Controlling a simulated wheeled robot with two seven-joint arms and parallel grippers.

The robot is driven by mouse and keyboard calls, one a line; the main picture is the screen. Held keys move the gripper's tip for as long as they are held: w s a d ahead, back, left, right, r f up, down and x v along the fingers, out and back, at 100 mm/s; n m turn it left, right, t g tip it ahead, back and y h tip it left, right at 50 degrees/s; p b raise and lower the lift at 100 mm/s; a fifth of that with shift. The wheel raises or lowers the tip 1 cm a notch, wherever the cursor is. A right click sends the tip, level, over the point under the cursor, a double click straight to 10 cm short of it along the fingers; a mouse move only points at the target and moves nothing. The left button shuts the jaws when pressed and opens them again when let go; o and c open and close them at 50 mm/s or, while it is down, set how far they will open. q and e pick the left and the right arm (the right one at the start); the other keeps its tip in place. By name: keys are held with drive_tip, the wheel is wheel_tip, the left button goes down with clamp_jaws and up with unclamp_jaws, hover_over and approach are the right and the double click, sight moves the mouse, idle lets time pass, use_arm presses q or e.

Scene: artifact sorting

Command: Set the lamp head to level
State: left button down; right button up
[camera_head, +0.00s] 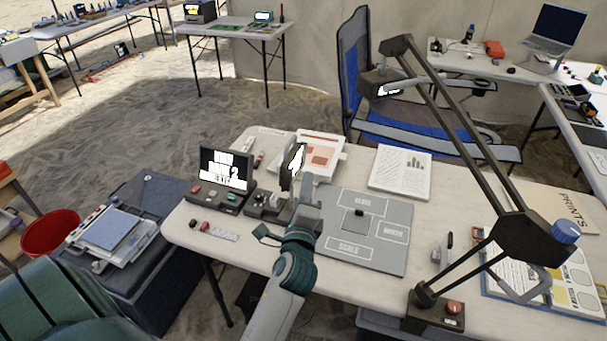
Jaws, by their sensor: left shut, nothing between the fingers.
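The desk lamp has a dark jointed arm (455,120) that rises from a base with a red knob (436,312) at the table's front right. A blue knob (566,230) sits at its elbow. The lamp head (378,80) hangs at the upper end of the arm, with a bright panel on its underside. It looks slightly tilted; its exact angle is hard to tell. My left gripper (308,188) is shut and empty over the left-middle of the table, well below and left of the lamp head. My right gripper is not in view.
A grey labelled board (385,248) lies mid-table, with a printed sheet (400,165) behind it. A small screen (226,168) and a control box (262,206) stand left of my gripper. A blue folding chair (385,125) stands behind the table.

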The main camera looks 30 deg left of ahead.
sight(297, 152)
use_arm(q)
drive_tip(key=w+a+p, duration=0.1)
drive_tip(key=w+a, duration=0.1)
drive_tip(key=w+a+r+p, duration=0.1)
drive_tip(key=w+a+p, duration=0.1)
drive_tip(key=a, duration=0.1)
drive_tip(key=w+a+r+p, duration=0.1)
drive_tip(key=w+a, duration=0.1)
drive_tip(key=w, duration=0.1)
drive_tip(key=shift+w+a+p, duration=0.1)
drive_tip(key=shift+a+p, duration=0.25)
drive_tip(key=shift+a, duration=0.05)
drive_tip(key=shift+f, duration=0.1)
